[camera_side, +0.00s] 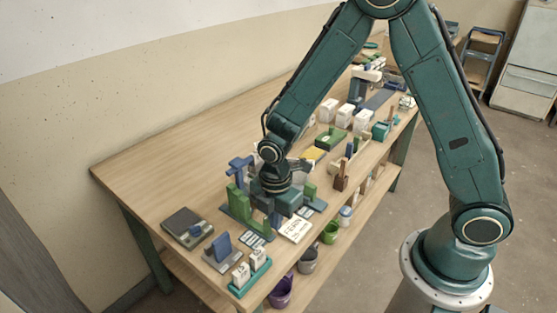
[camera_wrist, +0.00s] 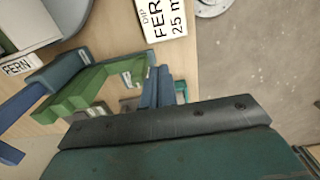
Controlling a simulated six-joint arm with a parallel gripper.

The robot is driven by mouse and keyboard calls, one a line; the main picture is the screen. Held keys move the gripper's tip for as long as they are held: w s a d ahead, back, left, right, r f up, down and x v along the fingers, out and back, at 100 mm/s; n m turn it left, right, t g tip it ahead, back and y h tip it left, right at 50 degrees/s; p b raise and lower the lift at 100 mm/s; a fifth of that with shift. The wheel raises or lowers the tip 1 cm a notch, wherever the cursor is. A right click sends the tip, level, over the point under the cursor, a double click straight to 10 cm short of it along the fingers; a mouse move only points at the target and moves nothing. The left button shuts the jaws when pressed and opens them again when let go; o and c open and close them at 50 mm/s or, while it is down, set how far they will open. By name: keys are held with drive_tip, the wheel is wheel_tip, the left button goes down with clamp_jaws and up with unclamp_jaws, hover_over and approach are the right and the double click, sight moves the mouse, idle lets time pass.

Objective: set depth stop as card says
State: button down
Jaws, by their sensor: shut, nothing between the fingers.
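A white card (camera_side: 295,229) lies at the table's front edge. In the wrist view the card (camera_wrist: 163,15) reads "DIP", "FER…" and "25 m…", cut off by the frame edge. A green upright fixture (camera_side: 238,205) with a blue T-shaped piece (camera_side: 240,168) behind it stands left of my gripper. The green fixture (camera_wrist: 88,92) also shows in the wrist view; I cannot tell which part is the depth stop or read its setting. My gripper (camera_side: 275,220) points down close beside the fixture, shut and empty. Its fingertips (camera_wrist: 160,88) are together; contact with the fixture is unclear.
A grey scale (camera_side: 187,228), a blue upright block (camera_side: 222,246) and a teal tray (camera_side: 250,276) stand at the near left. Purple (camera_side: 280,293), grey (camera_side: 308,260) and green (camera_side: 330,233) buckets sit below the front edge. The table's back left is clear.

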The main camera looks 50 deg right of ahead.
drive_tip(key=shift+w, duration=1.25)
drive_tip(key=shift+r, duration=0.15)
drive_tip(key=shift+s+r, duration=0.15)
drive_tip(key=shift+r, duration=1.55)
drive_tip(key=shift+s+r, duration=0.15)
drive_tip(key=shift+r, duration=1.5)
drive_tip(key=s+d+r+m+t, duration=0.1)
drive_tip(key=s+d+r+m, duration=0.2)
drive_tip(key=r, duration=0.4)
drive_tip(key=s+d+r+m+t, duration=0.2)
drive_tip(key=s+r+m, duration=0.2)
drive_tip(key=r+m, duration=0.15)
drive_tip(key=s+d+r+m+t, duration=0.1)
drive_tip(key=s+r+m, duration=0.2)
drive_tip(key=s, duration=0.3)
drive_tip(key=s+d+r+m+t, duration=0.1)
drive_tip(key=s+d+r+m, duration=0.1)
drive_tip(key=s+m, duration=0.4)
drive_tip(key=shift+d+r+t, duration=0.3)
drive_tip(key=shift+r, duration=0.45)
